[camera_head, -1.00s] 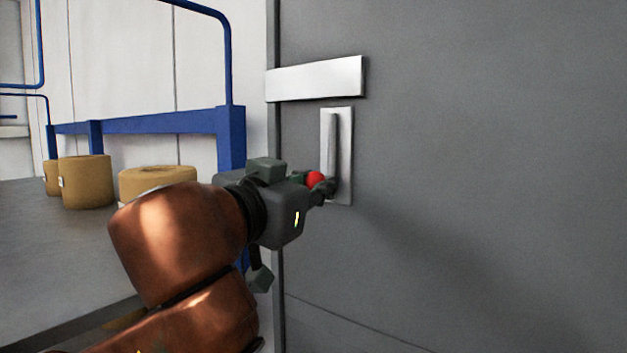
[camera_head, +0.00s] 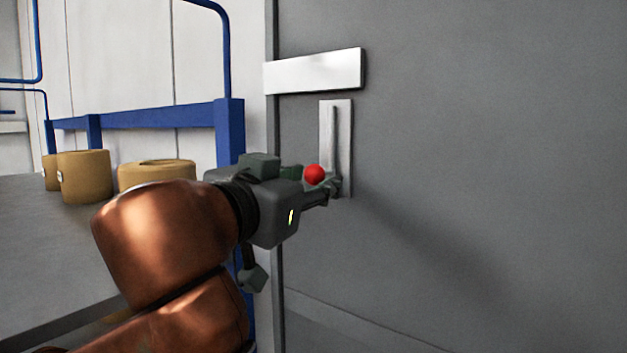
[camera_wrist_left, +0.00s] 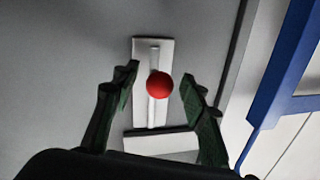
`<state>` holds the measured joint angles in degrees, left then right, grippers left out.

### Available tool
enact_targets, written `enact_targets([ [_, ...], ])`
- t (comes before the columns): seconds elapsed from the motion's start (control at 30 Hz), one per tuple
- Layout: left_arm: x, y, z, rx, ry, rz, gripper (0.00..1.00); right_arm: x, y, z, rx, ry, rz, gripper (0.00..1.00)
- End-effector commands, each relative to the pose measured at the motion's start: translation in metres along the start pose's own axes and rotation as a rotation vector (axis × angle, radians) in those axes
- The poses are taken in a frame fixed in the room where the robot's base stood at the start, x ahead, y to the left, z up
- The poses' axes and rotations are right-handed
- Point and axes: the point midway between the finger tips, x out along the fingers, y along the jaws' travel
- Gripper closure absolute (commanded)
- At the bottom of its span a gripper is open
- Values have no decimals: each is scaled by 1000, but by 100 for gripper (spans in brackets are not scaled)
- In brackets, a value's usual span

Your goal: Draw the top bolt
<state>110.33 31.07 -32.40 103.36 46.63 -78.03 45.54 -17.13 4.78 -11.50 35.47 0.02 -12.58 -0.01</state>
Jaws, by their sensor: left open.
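The top bolt has a red ball knob (camera_head: 314,174) in front of a pale upright plate with a slim rod (camera_head: 336,130) on the grey door (camera_head: 480,150). My left gripper (camera_head: 322,186) is at the knob, its fingers pointing at the door. In the left wrist view the red knob (camera_wrist_left: 160,85) lies between the two spread fingers (camera_wrist_left: 158,88), with a gap on each side. The left gripper is open and holds nothing. My right gripper is not in view.
A pale horizontal plate (camera_head: 315,71) sits above the bolt at the door's left edge. A blue frame (camera_head: 229,135) stands left of the door. Several tan rolls (camera_head: 85,175) rest on the grey table (camera_head: 45,240). The door surface to the right is clear.

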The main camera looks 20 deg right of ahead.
Motion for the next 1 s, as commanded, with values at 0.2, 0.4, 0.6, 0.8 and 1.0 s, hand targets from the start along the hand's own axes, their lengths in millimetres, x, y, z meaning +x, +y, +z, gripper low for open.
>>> enact_targets([
  [0.2, -44, 0, 0, 3, 3, 1, 60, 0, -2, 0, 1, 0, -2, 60],
  [0.4, -82, 0, 1, 3, 0, 0, 60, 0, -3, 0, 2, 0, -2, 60],
  [0.6, -103, 1, 1, 2, -1, 2, 60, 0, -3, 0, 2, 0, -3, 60],
  [0.8, -107, 1, 1, 1, -2, 1, 60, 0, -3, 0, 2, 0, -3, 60],
  [1.0, -107, 1, 1, 1, -2, 1, 60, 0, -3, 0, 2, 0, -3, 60],
])
